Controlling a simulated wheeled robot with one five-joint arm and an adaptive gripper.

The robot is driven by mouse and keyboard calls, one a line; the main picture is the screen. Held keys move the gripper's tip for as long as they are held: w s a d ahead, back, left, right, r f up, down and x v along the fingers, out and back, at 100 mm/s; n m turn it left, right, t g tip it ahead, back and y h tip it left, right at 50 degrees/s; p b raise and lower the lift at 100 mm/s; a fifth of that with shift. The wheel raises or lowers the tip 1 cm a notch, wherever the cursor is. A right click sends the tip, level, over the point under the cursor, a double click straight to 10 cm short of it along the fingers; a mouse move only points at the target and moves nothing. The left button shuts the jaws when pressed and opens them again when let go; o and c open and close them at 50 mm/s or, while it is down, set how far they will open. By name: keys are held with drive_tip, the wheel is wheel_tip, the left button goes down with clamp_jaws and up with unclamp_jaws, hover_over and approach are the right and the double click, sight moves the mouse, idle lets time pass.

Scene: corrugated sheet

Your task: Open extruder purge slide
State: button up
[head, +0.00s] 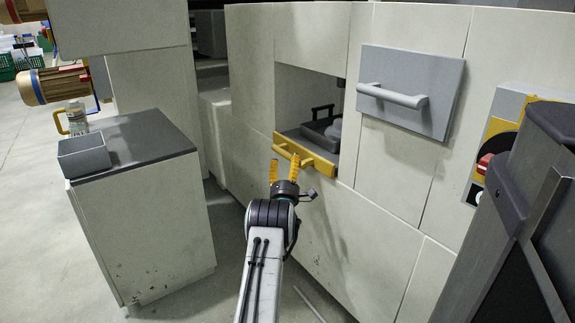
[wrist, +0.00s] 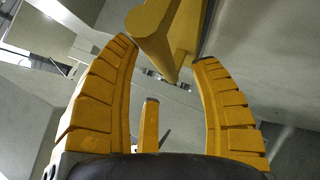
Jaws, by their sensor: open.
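The purge slide is a grey tray with a yellow front plate (head: 320,164) in a recess of the pale machine wall. A yellow bar handle (head: 282,150) stands off its front. A dark piece with a handle (head: 318,127) and a grey lump sit on the slide. In the wrist view the handle (wrist: 158,35) shows between and beyond the fingertips (wrist: 165,52). I cannot tell whether the fingers touch it.
A grey panel with a bar handle (head: 402,98) is on the wall right of the recess. A cabinet (head: 150,220) with a dark top carries a grey bin (head: 84,157) and a mug at left. A dark frame (head: 530,220) stands close at right. A rod (head: 308,303) lies on the floor.

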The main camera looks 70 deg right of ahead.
sight(288, 159)
drive_tip(key=shift+w+d+r+b, duration=0.15)
drive_tip(key=shift+d+r+b, duration=0.2)
drive_tip(key=shift+d, duration=0.25)
drive_tip(key=shift+x, duration=1)
drive_tip(key=shift+c, duration=0.3)
clamp_jaws()
